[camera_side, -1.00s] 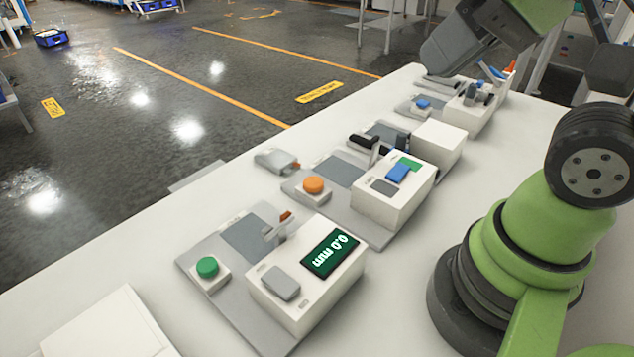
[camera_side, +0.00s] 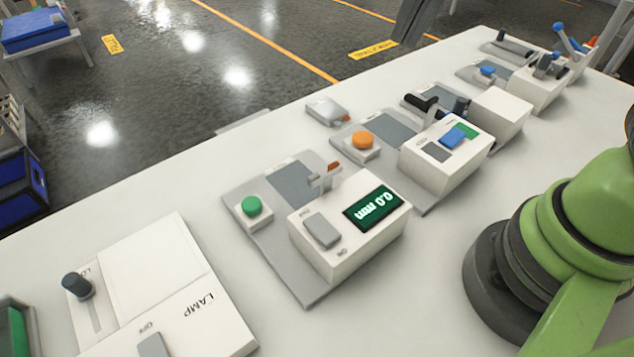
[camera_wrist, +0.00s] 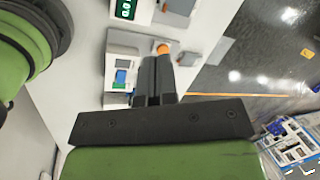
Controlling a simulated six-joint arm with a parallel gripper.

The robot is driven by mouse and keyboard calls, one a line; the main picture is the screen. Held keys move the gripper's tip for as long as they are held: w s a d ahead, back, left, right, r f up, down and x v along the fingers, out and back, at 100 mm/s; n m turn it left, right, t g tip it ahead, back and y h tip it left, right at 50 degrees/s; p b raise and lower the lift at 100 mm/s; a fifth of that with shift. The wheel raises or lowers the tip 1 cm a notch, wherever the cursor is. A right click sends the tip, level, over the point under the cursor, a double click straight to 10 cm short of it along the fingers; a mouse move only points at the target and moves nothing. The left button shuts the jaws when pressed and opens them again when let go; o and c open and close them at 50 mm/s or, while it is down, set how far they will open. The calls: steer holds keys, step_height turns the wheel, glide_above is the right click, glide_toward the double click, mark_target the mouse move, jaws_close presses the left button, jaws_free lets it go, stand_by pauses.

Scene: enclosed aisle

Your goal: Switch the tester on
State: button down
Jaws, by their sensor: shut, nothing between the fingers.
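The pictures do not show which unit is named the tester. The near unit (camera_side: 345,250) is a white box with a grey rocker switch (camera_side: 322,232), a dark display (camera_side: 374,208) reading 0.0 mm, and a green button (camera_side: 251,206) on its grey base. Its display also shows in the wrist view (camera_wrist: 126,9). The middle unit (camera_side: 440,170) has a blue rocker (camera_side: 453,137), a green patch and an orange button (camera_side: 362,140). In the wrist view my gripper (camera_wrist: 155,62) is shut and empty, its fingers beside the blue rocker (camera_wrist: 121,77) and below the orange button (camera_wrist: 163,48).
A white LAMP panel (camera_side: 200,325) with a slider knob (camera_side: 78,285) lies at the front left. A plain white box (camera_side: 497,115) and a far unit (camera_side: 535,88) with blue parts stand farther back. Bare white tabletop lies along the front and right.

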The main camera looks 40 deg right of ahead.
mark_target(316, 220)
steer(key=w+a+f+m+g+h, duration=0.2)
steer(key=a+f+m, duration=0.4)
steer(key=a, duration=0.3)
steer(key=shift+f, duration=0.55)
step_height(316, 220, down, 14)
